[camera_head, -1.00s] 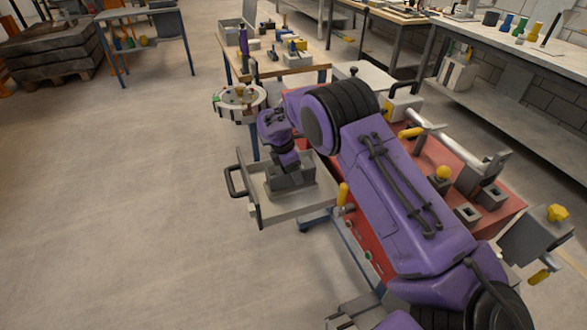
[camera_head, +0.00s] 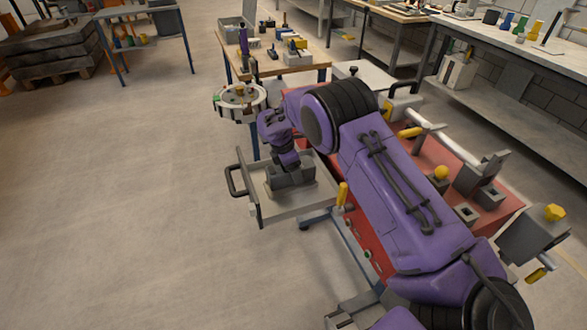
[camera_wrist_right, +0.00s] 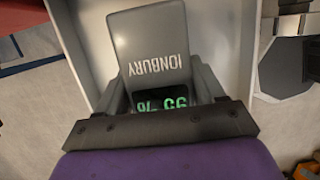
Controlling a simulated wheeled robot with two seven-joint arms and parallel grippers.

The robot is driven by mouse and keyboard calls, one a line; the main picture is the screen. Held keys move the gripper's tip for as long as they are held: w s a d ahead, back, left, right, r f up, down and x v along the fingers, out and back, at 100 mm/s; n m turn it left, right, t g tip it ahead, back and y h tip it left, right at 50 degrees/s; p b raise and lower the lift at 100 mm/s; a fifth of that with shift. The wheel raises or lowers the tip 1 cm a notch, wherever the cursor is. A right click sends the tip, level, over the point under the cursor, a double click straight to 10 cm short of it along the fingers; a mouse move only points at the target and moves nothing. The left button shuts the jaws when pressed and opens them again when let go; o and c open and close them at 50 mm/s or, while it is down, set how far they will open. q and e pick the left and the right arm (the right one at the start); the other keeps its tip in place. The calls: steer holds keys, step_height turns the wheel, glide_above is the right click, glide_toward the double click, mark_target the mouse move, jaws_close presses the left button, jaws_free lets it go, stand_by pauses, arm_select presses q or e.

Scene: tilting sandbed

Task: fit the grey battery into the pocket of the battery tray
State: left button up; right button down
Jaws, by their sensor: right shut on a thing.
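The grey battery (camera_wrist_right: 152,44), marked IONBURY with a green 95 % display, fills the middle of the right wrist view. My right gripper (camera_head: 288,172) is shut on it, with grey shapes on both sides of the battery in the wrist view. In the head view the gripper points down into the light grey battery tray (camera_head: 312,199), which has a black handle at its left. The pocket is mostly hidden under the gripper and battery, so I cannot tell how deep the battery sits. My left gripper is not in view.
The tray juts out from a red-topped bench (camera_head: 408,180) carrying grey blocks, a yellow ball and a pale bar. A round white dish (camera_head: 240,104) stands just behind the tray. A wooden table (camera_head: 270,62) with small items is farther back. The floor at left is clear.

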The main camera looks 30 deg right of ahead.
steer(key=shift+f+b, duration=0.5)
steer(key=shift+f, duration=0.45)
steer(key=shift+c, duration=0.2)
jaws_free()
steer(key=shift+s+f, duration=0.1)
steer(key=v, duration=1)
steer(key=shift+b, duration=0.4)
steer(key=shift+r, duration=0.4)
